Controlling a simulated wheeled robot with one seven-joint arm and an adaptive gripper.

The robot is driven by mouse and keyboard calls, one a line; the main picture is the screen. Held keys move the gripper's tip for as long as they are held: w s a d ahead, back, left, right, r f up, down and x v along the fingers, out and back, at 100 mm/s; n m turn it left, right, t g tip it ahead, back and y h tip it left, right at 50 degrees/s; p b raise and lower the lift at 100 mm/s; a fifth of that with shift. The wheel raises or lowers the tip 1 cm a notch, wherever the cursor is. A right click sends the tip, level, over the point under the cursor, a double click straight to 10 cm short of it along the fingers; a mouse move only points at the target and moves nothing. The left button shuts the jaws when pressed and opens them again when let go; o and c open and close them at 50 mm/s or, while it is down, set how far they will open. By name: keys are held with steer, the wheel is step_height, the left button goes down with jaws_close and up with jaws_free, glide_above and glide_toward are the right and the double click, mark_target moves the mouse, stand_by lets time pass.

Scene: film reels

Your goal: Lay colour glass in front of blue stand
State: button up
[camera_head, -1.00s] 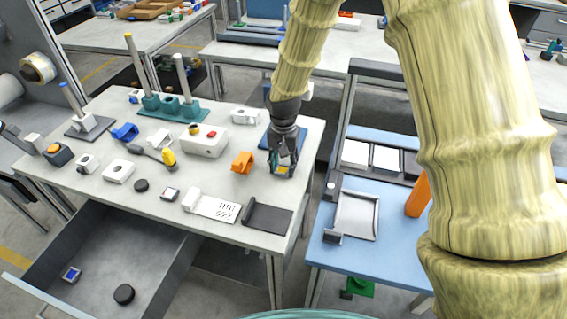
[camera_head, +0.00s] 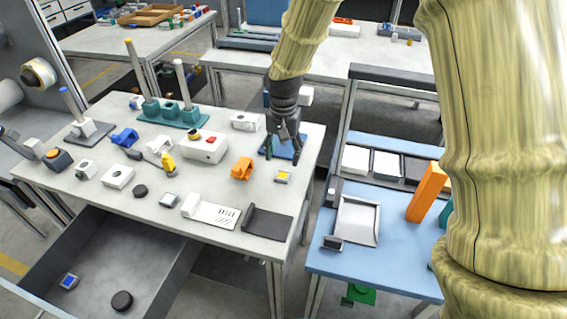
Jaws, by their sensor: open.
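A small pale-framed square with a yellow centre (camera_head: 283,176), seemingly a colour glass, lies flat on the white table near its right edge. My gripper (camera_head: 283,152) is open and empty, above and behind it, over a flat blue piece (camera_head: 297,147) that it partly covers. A blue stand-like block (camera_head: 124,137) sits at the table's left, far from the yellow square. An orange block of similar shape (camera_head: 242,168) stands just left of the yellow square. Another small square with a blue centre (camera_head: 69,281) lies in the open drawer, and a grey-centred one (camera_head: 170,200) on the table.
A white box with a red button (camera_head: 205,147), a teal base with upright rods (camera_head: 175,112), a white card (camera_head: 213,213) and a dark tray (camera_head: 268,222) crowd the white table (camera_head: 100,210). A blue side table (camera_head: 390,260) holds a grey tray (camera_head: 357,220) and an orange block (camera_head: 427,190).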

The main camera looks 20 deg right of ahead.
steer(key=shift+r, duration=2.55)
